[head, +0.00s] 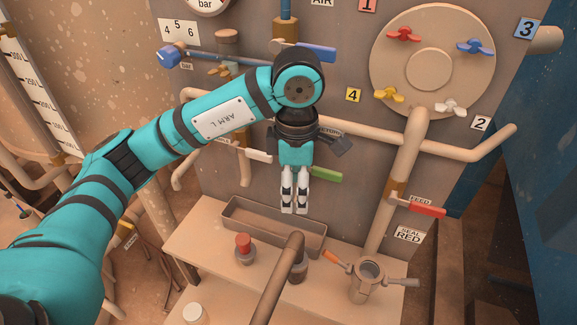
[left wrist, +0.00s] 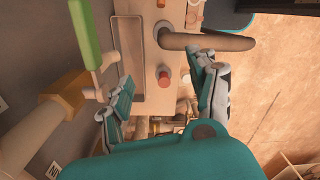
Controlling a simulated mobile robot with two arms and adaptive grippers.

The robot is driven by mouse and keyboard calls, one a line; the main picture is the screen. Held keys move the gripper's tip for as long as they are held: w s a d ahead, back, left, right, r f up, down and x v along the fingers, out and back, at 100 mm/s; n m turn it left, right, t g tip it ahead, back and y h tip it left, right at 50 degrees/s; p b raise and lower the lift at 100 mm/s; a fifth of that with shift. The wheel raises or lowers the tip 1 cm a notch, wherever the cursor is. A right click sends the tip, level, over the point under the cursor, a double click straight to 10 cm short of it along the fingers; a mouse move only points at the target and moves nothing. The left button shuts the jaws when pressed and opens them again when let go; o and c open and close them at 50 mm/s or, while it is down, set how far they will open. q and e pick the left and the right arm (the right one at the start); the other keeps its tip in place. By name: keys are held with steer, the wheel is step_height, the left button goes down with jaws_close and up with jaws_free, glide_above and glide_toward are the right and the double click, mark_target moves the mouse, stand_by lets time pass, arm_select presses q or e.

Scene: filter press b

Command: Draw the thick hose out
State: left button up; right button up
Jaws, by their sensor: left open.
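A thick brown tube, which looks like the hose (head: 276,280), rises from the bottom edge of the head view and bends over at the shelf. In the left wrist view the thick hose (left wrist: 205,41) lies across the top, near one fingertip; I cannot tell whether they touch. My left gripper (head: 294,210) points down over the shelf's tray, behind the hose bend in the head view. Its fingers are apart with nothing between them, and it also shows in the left wrist view (left wrist: 166,72). My right gripper is not in view.
The open tray (head: 233,217), a red-capped fitting (head: 244,250) and a clamp with an orange handle (head: 368,272) are on the shelf. A green-handled valve (head: 322,175) is close beside my left gripper. A red-handled feed valve (head: 425,209) is to the right.

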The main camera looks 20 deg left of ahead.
mark_target(298, 232)
arm_select(q)
steer(key=f, duration=0.1)
steer(key=s+d+f, duration=0.1)
steer(key=f+p, duration=0.1)
steer(key=shift+s+d+f, duration=0.2)
steer(key=shift+s+f, duration=0.05)
steer(key=shift+s, duration=0.1)
steer(key=f, duration=0.3)
steer(key=shift+w+a+f+p, duration=0.1)
steer(key=shift+w+f+p, duration=0.1)
steer(key=shift+f+p, duration=0.2)
step_height(298, 232, down, 8)
steer(key=shift+f+p, duration=0.2)
steer(key=shift+p, duration=0.9)
steer(key=shift+w+a+f, duration=0.1)
steer(key=shift+f, duration=0.5)
steer(key=shift+c, duration=0.7)
steer(key=shift+r, duration=0.1)
jaws_close()
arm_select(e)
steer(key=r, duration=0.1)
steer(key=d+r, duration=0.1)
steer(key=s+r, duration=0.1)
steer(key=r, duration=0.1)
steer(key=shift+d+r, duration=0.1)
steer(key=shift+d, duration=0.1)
